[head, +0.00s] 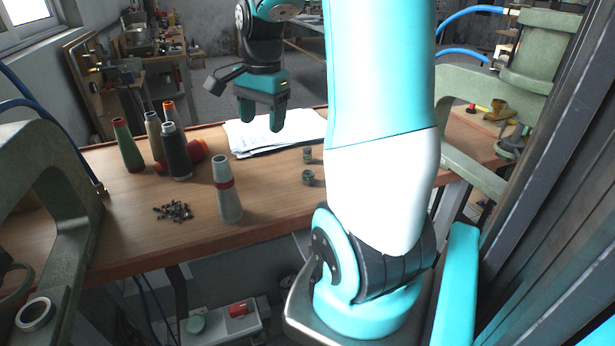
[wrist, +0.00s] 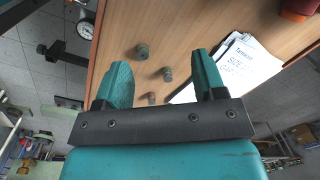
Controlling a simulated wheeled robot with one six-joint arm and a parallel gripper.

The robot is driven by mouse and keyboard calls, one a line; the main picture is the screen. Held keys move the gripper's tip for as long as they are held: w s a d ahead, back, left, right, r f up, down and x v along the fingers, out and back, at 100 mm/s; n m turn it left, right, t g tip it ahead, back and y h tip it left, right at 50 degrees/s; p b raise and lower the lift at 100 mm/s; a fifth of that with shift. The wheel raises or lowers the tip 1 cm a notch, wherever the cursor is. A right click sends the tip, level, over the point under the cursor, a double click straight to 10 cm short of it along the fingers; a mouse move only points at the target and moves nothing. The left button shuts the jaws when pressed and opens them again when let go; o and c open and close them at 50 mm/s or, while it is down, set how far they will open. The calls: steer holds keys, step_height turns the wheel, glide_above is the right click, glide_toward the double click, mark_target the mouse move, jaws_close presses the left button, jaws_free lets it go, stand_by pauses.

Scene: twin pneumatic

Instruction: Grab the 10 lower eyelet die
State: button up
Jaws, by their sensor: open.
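Small grey-green cylindrical metal dies stand on the wooden bench. In the head view I see one die (head: 307,155) and a nearer die (head: 308,177), just left of my arm. The wrist view shows three: an upper left die (wrist: 142,51), a middle die (wrist: 167,74) and a lower die (wrist: 151,98). No size marking is readable, so I cannot tell which is the 10 lower eyelet die. My teal gripper (head: 260,117) is open and empty, raised above the far side of the bench. In the wrist view the dies show between and beyond its fingers (wrist: 161,66).
White papers (head: 272,134) lie behind the dies on the bench (head: 130,245). Several thread cones stand to the left, with a grey cone (head: 226,190) nearest. A pile of small metal pieces (head: 173,211) lies beside it. Green presses (head: 40,165) flank the bench.

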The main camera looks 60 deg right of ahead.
steer(key=s+d+m, duration=0.5)
steer(key=d+m, duration=0.1)
steer(key=d, duration=0.3)
glide_above(308, 174)
steer(key=shift+m+g, duration=0.4)
steer(key=f, duration=1.1)
steer(key=shift+w+d+f, duration=0.1)
steer(key=shift+d+f, duration=0.15)
steer(key=shift+f, duration=0.1)
steer(key=shift+a+f+p, duration=0.2)
steer(key=shift+f+p, duration=0.4)
steer(key=shift+f, duration=2.55)
steer(key=shift+c, duration=0.2)
steer(key=c, duration=1.1)
